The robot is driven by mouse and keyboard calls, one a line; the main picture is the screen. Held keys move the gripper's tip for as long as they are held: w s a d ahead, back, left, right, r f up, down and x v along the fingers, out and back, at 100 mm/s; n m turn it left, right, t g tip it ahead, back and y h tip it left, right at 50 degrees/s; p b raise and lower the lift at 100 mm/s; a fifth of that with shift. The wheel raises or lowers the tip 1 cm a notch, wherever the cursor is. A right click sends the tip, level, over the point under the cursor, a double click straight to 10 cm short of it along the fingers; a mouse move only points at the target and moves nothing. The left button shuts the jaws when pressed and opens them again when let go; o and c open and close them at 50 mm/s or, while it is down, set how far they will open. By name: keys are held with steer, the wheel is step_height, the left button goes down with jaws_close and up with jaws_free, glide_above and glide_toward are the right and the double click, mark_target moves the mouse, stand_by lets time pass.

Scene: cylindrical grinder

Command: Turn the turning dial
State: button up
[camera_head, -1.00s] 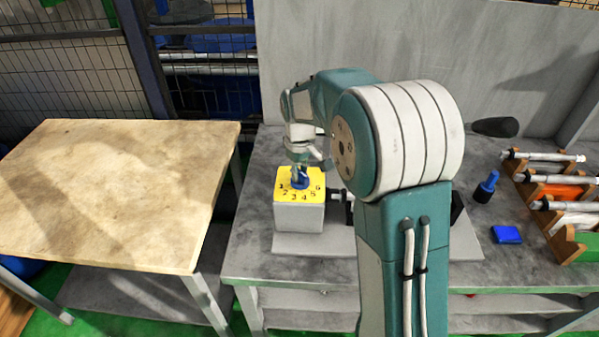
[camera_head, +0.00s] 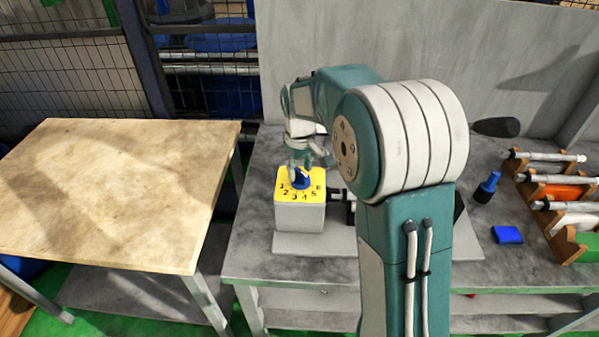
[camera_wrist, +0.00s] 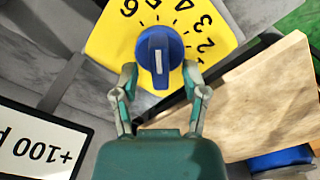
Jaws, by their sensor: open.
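The turning dial (camera_head: 301,181) is a blue knob on a yellow numbered plate (camera_head: 290,197) on top of a grey box (camera_head: 299,218) at the left of the workbench. In the wrist view the blue dial (camera_wrist: 159,57) shows a pale pointer line across its middle, with black numbers curving around it on the yellow plate (camera_wrist: 112,38). My gripper (camera_wrist: 161,82) is open, with one finger to each side of the dial's lower part in the wrist view. I cannot tell whether the fingers touch it. In the head view my gripper (camera_head: 302,172) is just above the dial, pointing down.
A wooden table (camera_head: 120,190) stands to the left, its top bare. A blue bottle-like part (camera_head: 487,187), a blue block (camera_head: 507,234) and a wooden rack (camera_head: 545,205) with spindles lie to the right. A grey panel (camera_head: 440,50) stands behind the bench.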

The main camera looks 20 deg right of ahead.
mark_target(300, 171)
step_height(300, 171, up, 11)
stand_by(0.3)
steer(key=shift+f, duration=0.1)
steer(key=s+r+m+t, duration=0.1)
steer(key=s+r+t, duration=0.15)
steer(key=s, duration=0.45)
steer(key=s+r+m+t, duration=0.1)
steer(key=s+r+m, duration=0.15)
steer(key=s, duration=0.55)
steer(key=s+f+m+t, duration=0.2)
steer(key=s+f, duration=0.2)
steer(key=s, duration=0.8)
steer(key=shift+s, duration=0.3)
